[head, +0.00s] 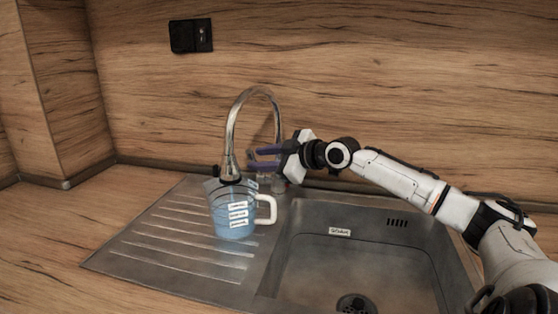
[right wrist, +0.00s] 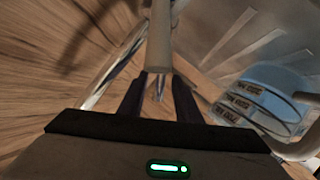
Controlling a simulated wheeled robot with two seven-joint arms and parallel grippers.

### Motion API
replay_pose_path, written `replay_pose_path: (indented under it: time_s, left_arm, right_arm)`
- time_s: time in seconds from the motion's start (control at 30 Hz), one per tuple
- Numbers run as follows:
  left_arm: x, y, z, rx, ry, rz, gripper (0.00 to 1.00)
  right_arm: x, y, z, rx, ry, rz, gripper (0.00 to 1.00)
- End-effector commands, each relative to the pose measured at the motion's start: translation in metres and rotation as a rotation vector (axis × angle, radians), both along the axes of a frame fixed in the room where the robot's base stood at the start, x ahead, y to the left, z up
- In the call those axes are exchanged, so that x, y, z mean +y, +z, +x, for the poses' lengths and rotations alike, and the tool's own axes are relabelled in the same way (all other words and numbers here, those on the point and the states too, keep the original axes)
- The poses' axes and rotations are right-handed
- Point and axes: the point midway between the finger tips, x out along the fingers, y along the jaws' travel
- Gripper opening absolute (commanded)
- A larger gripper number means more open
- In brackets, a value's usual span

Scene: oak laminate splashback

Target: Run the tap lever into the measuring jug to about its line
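The clear measuring jug (head: 236,214) stands upright on the drainboard, its white handle to the right and white markings on its side. It looks blue inside, as if holding water; I cannot read the level against its line. The chrome tap (head: 231,130) arches over it, its spout end above the jug's mouth. My right gripper (head: 265,157) is beside the tap's base, fingers apart. In the right wrist view the fingers (right wrist: 158,95) straddle a slim metal part, likely the tap lever (right wrist: 159,88); contact is unclear. The jug (right wrist: 265,95) shows at right. My left gripper is out of view.
The steel sink basin (head: 350,240) lies to the right of the jug, empty, with a drain at the bottom. The ridged drainboard (head: 165,245) is clear at left. A black wall socket (head: 191,36) is on the wooden splashback.

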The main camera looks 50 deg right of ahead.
Motion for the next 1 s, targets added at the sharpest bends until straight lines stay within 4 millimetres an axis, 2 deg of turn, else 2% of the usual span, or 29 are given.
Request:
replay_pose_path:
  time_s: [0.2,0.4,0.8,1.0]
  left_arm:
    - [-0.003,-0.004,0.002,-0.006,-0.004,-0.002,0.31]
    - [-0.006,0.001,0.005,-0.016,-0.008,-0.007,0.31]
    - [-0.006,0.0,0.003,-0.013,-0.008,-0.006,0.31]
    - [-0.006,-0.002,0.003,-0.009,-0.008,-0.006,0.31]
  right_arm:
    - [-0.001,0.0,-0.016,0.006,0.0,-0.001,0.31]
    - [0.003,0.007,-0.028,0.002,0.008,0.007,0.31]
    - [-0.002,0.02,-0.062,-0.001,0.005,0.004,0.31]
    - [-0.004,0.022,-0.068,0.001,0.002,0.0,0.31]
